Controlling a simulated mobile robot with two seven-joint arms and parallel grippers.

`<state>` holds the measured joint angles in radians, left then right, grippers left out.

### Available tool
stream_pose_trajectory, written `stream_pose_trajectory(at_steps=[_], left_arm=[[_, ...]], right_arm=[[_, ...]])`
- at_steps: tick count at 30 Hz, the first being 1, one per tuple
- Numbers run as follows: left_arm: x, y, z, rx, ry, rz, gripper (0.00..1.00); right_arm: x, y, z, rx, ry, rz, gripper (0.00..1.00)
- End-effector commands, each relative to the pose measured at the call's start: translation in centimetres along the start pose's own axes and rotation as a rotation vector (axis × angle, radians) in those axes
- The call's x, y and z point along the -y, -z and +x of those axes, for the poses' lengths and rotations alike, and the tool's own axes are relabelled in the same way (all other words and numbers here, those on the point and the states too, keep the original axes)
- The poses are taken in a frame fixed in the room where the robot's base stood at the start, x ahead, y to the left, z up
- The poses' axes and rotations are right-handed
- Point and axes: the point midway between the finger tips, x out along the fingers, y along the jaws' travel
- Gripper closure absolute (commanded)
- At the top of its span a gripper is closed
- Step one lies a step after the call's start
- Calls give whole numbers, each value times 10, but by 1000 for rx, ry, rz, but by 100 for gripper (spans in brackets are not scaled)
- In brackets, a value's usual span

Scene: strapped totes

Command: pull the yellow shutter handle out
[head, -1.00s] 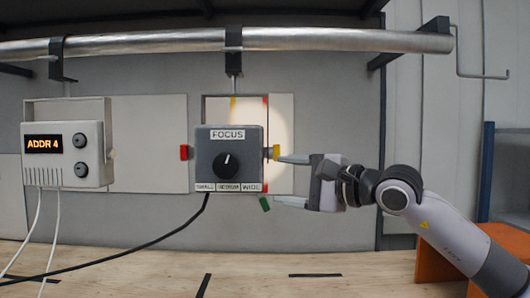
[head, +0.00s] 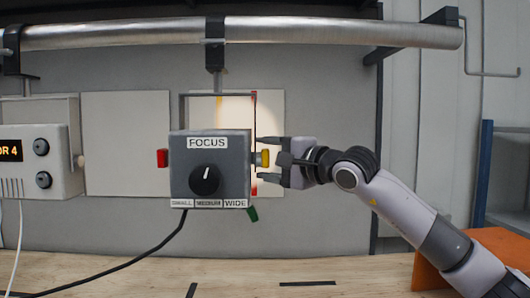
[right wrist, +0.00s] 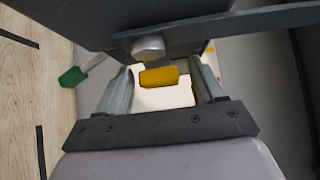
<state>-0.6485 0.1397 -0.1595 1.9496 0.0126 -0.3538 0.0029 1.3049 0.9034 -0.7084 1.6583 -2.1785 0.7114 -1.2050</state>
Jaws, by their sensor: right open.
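The yellow shutter handle (head: 265,158) sticks out from the right side of the grey FOCUS box (head: 209,165). My right gripper (head: 272,159) is open at the right of the box, one finger above the handle and one below it in the head view. In the right wrist view the yellow handle (right wrist: 159,77) shows between the two open fingers (right wrist: 161,92), near their tips, with a gap visible on each side. My left gripper is not in view.
A red handle (head: 162,158) is on the box's left side and a green handle (head: 252,214) below it. A metal pipe (head: 300,34) runs overhead. A white address unit (head: 40,160) hangs at left. A black cable (head: 150,252) trails to the wooden table (head: 235,280).

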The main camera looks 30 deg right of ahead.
Motion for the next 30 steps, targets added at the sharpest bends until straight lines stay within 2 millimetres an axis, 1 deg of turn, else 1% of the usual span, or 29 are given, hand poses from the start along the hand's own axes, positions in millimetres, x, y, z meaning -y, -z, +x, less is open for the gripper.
stream_pose_trajectory(at_steps=[3, 11, 12, 14, 15, 18, 23, 30], left_arm=[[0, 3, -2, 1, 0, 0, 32], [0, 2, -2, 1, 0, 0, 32], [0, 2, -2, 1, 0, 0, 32], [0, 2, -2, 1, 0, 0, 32], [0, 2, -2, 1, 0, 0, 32], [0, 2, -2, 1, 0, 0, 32], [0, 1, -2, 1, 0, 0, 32], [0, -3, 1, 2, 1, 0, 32]], right_arm=[[0, 0, 7, 1, -1, 1, 32], [0, 0, 9, 0, 0, 0, 32], [0, 0, 9, 0, 0, 0, 38], [0, 0, 9, 0, 0, 0, 58], [0, 0, 9, 0, 0, 0, 71], [0, 0, 9, 1, 0, 0, 100], [-1, 0, 8, 0, 0, 0, 100], [-2, 8, 0, -1, -1, 0, 100]])
